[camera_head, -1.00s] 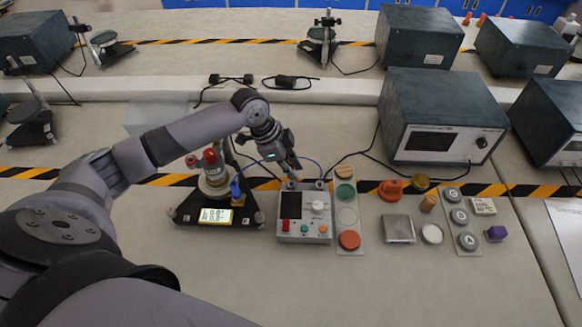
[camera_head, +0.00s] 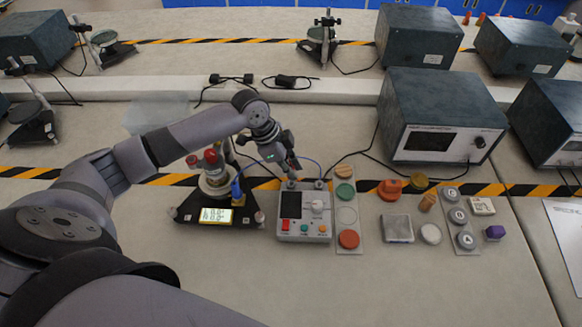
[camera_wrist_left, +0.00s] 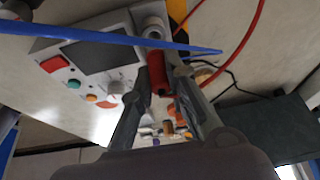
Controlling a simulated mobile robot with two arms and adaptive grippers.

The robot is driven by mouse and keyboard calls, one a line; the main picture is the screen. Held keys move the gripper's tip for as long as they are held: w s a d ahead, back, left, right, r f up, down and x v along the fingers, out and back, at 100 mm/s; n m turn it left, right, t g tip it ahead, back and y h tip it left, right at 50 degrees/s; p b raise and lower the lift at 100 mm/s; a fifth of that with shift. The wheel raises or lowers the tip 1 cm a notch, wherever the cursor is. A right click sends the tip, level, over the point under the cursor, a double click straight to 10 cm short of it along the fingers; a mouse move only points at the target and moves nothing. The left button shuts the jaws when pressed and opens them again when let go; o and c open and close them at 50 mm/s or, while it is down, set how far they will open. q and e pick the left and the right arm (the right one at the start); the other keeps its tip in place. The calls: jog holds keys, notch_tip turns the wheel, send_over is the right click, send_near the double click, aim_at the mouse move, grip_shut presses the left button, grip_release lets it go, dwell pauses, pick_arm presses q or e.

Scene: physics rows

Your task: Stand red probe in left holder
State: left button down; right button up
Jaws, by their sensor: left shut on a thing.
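The red probe (camera_wrist_left: 157,72) is between the fingers of my left gripper (camera_wrist_left: 158,102) in the left wrist view. The gripper is shut on it. In the head view my left gripper (camera_head: 292,172) is at the back left edge of the grey meter box (camera_head: 306,229), by the left holder (camera_head: 290,185), a short round post. In the wrist view the probe lines up with a pale round holder (camera_wrist_left: 153,28); I cannot tell whether its tip is inside. The right holder (camera_head: 320,184) stands beside it. My right gripper is not in view.
A blue cable (camera_wrist_left: 90,35) crosses the wrist view, and a red cable (camera_wrist_left: 247,55) loops at the right. A black stand (camera_head: 188,215) with a lit display is left of the box. A strip with coloured discs (camera_head: 347,216) lies close on the right.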

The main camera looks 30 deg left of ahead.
pick_arm(q)
jog(key=shift+f, duration=0.65)
dwell(0.4)
jog(key=shift+f+b, duration=0.5)
jog(key=shift+f, duration=0.5)
dwell(1.2)
jog(key=c, duration=1.5)
grip_release()
jog(key=shift+o, duration=1.3)
jog(key=shift+r, duration=0.2)
notch_tip(320, 180, up, 7)
jog(key=p, duration=0.8)
jog(key=shift+r, duration=0.15)
